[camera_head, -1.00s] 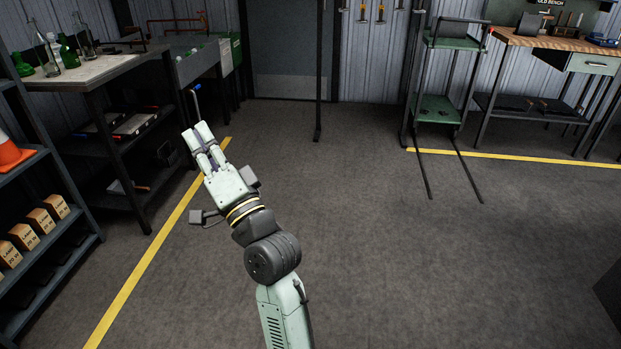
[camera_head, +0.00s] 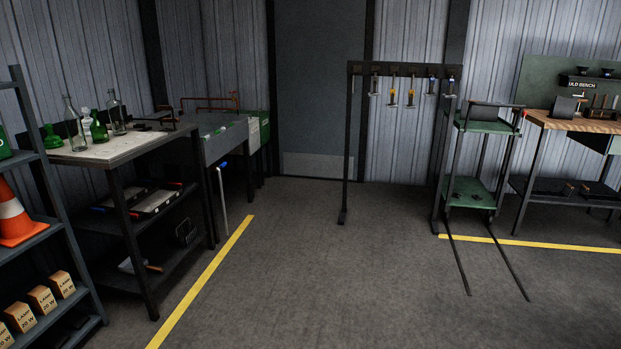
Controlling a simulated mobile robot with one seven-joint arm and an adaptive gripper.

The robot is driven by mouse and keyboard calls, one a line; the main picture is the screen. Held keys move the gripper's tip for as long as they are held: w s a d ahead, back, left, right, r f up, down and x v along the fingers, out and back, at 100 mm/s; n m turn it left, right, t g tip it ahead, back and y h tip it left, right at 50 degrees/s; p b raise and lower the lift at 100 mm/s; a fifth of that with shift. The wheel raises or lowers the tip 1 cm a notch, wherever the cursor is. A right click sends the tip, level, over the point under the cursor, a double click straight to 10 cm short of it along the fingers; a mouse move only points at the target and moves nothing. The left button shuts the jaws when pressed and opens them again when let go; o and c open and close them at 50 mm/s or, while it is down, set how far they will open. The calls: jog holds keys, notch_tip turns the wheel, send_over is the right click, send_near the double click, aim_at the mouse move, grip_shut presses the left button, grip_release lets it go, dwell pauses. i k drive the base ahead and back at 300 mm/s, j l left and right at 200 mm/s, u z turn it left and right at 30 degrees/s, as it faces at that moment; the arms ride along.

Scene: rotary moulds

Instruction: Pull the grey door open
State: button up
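The grey door (camera_head: 320,85) stands in the back wall, between dark posts, with a paler plate (camera_head: 318,166) along its bottom. It looks shut. Its right part is partly behind a dark rack (camera_head: 350,150) in front of it. I cannot make out a handle on it. My gripper is not in view.
A workbench (camera_head: 115,150) with bottles and a grey sink unit (camera_head: 222,140) line the left. A shelf (camera_head: 48,235) with a cone (camera_head: 14,215) is nearer. A green trolley (camera_head: 480,125) stands right, its long handles reaching over the floor. The middle floor (camera_head: 330,270) is clear.

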aim_at(316, 40)
jog(key=i+u, duration=0.1)
jog(key=i, duration=5.9)
jog(key=i+j+z, duration=0.15)
jog(key=i, duration=1.3)
jog(key=i+j+z, duration=0.1)
jog(key=i+z, duration=0.15)
jog(key=i, duration=0.3)
jog(key=i+j+z, duration=0.15)
jog(key=i+z, duration=0.15)
jog(key=i, duration=0.65)
